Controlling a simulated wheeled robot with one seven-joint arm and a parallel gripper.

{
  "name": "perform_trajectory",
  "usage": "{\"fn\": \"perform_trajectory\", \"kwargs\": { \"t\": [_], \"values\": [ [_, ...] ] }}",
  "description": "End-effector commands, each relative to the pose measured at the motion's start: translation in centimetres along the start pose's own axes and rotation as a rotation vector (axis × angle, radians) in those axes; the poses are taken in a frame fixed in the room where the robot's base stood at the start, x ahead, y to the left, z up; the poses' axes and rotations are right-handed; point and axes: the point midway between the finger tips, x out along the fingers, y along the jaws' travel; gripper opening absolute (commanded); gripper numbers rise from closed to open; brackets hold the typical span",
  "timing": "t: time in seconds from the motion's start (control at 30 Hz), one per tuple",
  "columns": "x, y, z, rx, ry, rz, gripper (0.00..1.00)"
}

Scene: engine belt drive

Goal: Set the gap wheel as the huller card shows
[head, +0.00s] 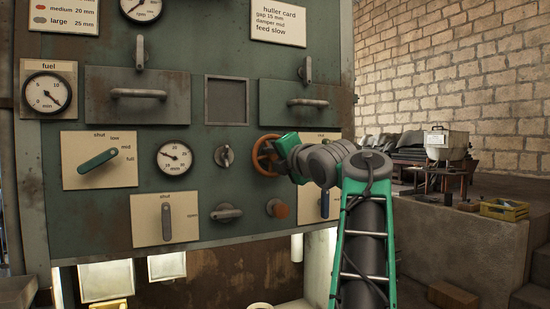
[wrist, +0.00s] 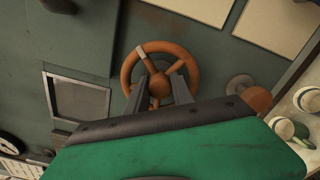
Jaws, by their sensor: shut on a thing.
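The huller card (head: 278,22) at the top right reads gap 15 mm, damper mid, feed slow. The orange-brown handwheel (head: 260,155), which I take for the gap wheel, is on the green panel. It also shows in the wrist view (wrist: 128,70). My gripper (head: 280,153) is at the wheel's face, fingers (wrist: 162,70) on either side of its hub and shut on it. In the head view my gripper hides the wheel's right part. A dial in mm (head: 174,158) left of the wheel has its needle pointing to the upper left; its exact value is too small to read.
A fuel dial (head: 43,93), a damper-like lever at mid (head: 98,161), a shut/open lever (head: 166,222), a small knob (head: 224,156) and an orange knob (head: 278,208) are on the panel. Drawer handles (head: 138,93) stick out above. A concrete ledge (head: 460,240) stands at right.

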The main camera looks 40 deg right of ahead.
Motion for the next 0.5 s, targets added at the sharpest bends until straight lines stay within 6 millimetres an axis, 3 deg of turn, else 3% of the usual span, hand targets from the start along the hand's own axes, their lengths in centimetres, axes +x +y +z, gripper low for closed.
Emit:
{"fn": "perform_trajectory", "kwargs": {
  "t": [0.13,0.17,0.2,0.5],
  "values": [
    [0.03,-0.05,-0.03,0.001,0.001,-0.001,0.00],
    [0.02,-0.05,-0.02,0.001,0.001,-0.001,0.30],
    [0.02,-0.05,-0.02,0.001,0.001,-0.001,0.34],
    [-0.14,-0.01,0.01,0.001,0.000,0.000,0.37]
  ]
}}
